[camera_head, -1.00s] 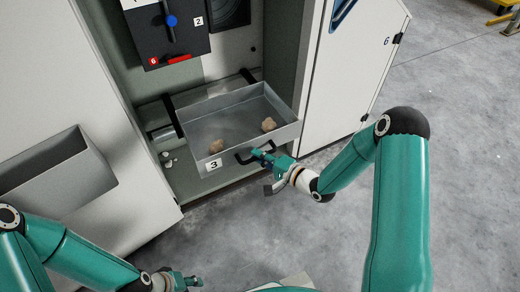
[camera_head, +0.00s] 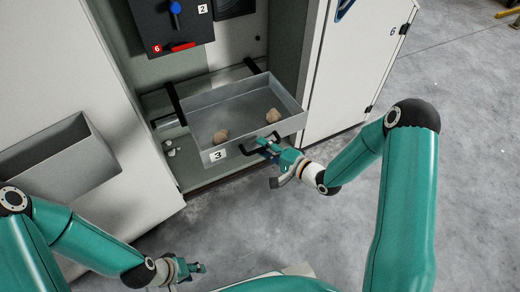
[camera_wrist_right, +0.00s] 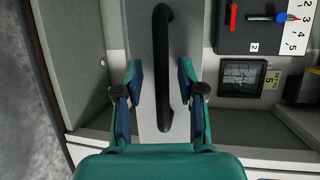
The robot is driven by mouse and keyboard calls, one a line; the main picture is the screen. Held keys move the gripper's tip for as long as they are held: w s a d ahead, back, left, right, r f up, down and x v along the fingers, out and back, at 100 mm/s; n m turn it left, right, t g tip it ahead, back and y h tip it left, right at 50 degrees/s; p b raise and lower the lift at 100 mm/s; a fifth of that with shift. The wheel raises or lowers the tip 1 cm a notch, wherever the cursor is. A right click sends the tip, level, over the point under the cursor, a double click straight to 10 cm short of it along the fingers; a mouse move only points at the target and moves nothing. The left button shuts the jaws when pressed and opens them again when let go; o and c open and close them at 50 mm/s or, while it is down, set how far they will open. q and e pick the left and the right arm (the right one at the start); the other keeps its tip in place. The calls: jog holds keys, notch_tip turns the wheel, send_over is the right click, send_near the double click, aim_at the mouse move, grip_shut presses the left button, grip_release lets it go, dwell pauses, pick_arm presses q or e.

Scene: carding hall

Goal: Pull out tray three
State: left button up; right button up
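Tray three, a grey open metal tray (camera_head: 245,101) marked with a 3 label (camera_head: 218,155), juts out of the cabinet bay in the head view. Two brownish lumps (camera_head: 221,136) (camera_head: 273,116) lie in it. Its black bar handle is at the front, and it also shows in the right wrist view (camera_wrist_right: 161,30). My right gripper (camera_head: 270,153) is at the handle's right end. In the right wrist view its two fingers (camera_wrist_right: 160,85) are spread either side of the bar, with gaps to both. My left gripper (camera_head: 196,268) is low in the head view, away from the tray; its finger gap is unclear.
A grey bin (camera_head: 60,160) is fixed to the cabinet's left panel. A dark control panel (camera_head: 172,22) with a blue knob and red lever is above the tray. A white door (camera_head: 355,80) stands at the right. White bits lie under the tray's left side. Concrete floor is clear at right.

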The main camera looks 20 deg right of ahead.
jog(key=v, duration=1.1)
jog(key=shift+s, duration=0.2)
jog(key=shift+d, duration=0.1)
jog(key=a+f+n+g, duration=0.3)
jog(key=a+f+g, duration=0.2)
jog(key=a, duration=0.9)
jog(key=s+d+f+n+g+h, duration=0.1)
jog(key=s+f+n+g+h, duration=0.1)
jog(key=s+f+n+g, duration=0.35)
jog(key=s+d+f+n+g+h, duration=0.25)
jog(key=s+f, duration=0.35)
jog(key=s, duration=0.5)
notch_tip(320, 180, up, 33)
jog(key=p, duration=3.2)
jog(key=shift+w+a+f+m, duration=0.15)
jog(key=shift+w+a+m, duration=0.15)
jog(key=shift+a, duration=0.15)
